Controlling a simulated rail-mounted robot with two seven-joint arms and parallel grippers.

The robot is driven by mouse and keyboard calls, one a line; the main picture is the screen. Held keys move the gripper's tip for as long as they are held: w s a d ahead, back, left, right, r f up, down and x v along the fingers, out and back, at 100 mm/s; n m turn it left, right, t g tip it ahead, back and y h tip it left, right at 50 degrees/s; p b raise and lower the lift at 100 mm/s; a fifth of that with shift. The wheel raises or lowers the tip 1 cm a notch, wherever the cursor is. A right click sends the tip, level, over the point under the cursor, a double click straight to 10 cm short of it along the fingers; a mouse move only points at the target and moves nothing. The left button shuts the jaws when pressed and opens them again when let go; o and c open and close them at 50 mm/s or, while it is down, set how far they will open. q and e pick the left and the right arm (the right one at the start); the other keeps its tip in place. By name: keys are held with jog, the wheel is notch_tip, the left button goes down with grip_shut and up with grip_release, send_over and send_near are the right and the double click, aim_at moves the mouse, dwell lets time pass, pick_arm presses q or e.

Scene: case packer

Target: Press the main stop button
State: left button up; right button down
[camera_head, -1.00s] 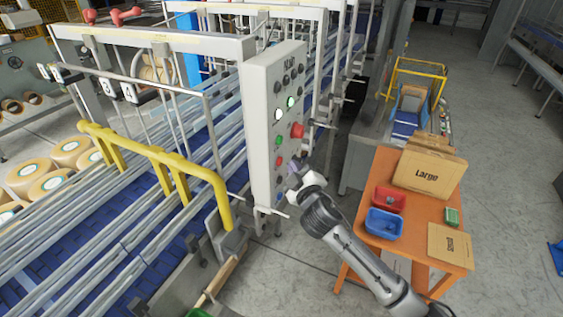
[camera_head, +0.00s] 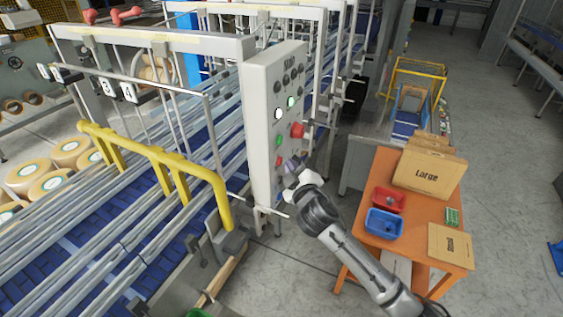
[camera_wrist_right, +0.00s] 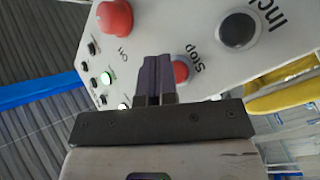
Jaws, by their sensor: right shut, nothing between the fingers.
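The grey control panel (camera_head: 262,105) labelled Main stands upright beside the conveyor. The red stop button (camera_wrist_right: 181,70), with the word Stop beside it, is on its face in the right wrist view; it also shows as a small red button (camera_head: 278,160) in the head view. My right gripper (camera_wrist_right: 155,62) is shut and empty, its dark fingers pointing at the panel just beside the stop button and partly covering it. In the head view the right gripper (camera_head: 291,166) is at the lower part of the panel. I cannot tell whether the fingers touch anything.
A large red mushroom button (camera_wrist_right: 115,17) and a black button (camera_wrist_right: 238,30) flank the stop button. A green button (camera_head: 279,140) sits above it. A yellow rail (camera_head: 160,160) is left of the panel. An orange table (camera_head: 375,245) with boxes and bins stands right.

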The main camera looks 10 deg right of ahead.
jog(key=shift+w+a, duration=0.15)
jog(key=shift+a, duration=0.05)
jog(key=shift+w+a, duration=0.15)
dwell(0.5)
dwell(0.4)
jog(key=shift+s+d+p, duration=0.35)
jog(key=shift+s+d, duration=0.25)
jog(key=shift+d, duration=0.1)
jog(key=s+d+p, duration=0.2)
jog(key=s+d, duration=0.1)
jog(key=d, duration=0.1)
jog(key=shift+s, duration=0.15)
